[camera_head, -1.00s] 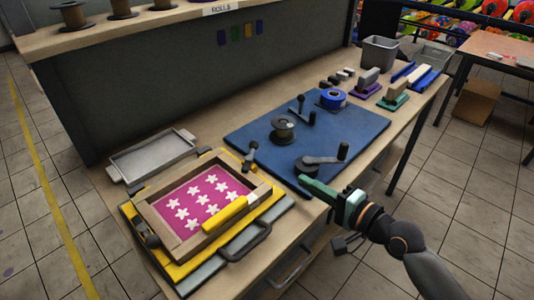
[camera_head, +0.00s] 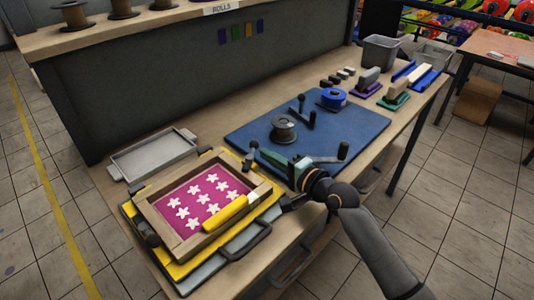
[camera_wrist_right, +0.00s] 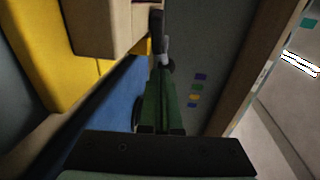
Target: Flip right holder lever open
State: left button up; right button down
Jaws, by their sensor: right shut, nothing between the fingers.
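The wooden frame (camera_head: 150,208) holds a magenta screen (camera_head: 200,203) with white stars and sits on a yellow base (camera_head: 172,268). The right holder lever (camera_head: 251,151), dark with a rounded end, stands at the frame's back right corner. My right gripper (camera_head: 264,153), with green fingers, is shut and empty, its tips just right of this lever. In the right wrist view the shut fingers (camera_wrist_right: 160,95) point at the dark lever (camera_wrist_right: 157,32) with its pale collar; I cannot tell whether they touch. The left holder lever (camera_head: 146,234) is at the frame's left side. My left gripper is out of view.
A grey tray (camera_head: 152,155) lies behind the frame.

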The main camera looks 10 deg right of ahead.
aim_at(258, 144)
jog(key=shift+w+a, duration=0.25)
jog(key=shift+w, duration=0.2)
jog(key=shift+w+r+p, duration=0.15)
jog(key=shift+w+p, duration=0.35)
dwell(0.6)
jog(key=shift+w+a, duration=0.1)
jog(key=shift+w, duration=0.2)
jog(key=shift+p+x, duration=0.55)
jog(key=shift+x, duration=0.5)
jog(key=shift+s, duration=0.15)
dwell(0.7)
jog(key=v, duration=1.2)
jog(key=shift+s+r, duration=0.1)
jog(key=shift+s, duration=0.05)
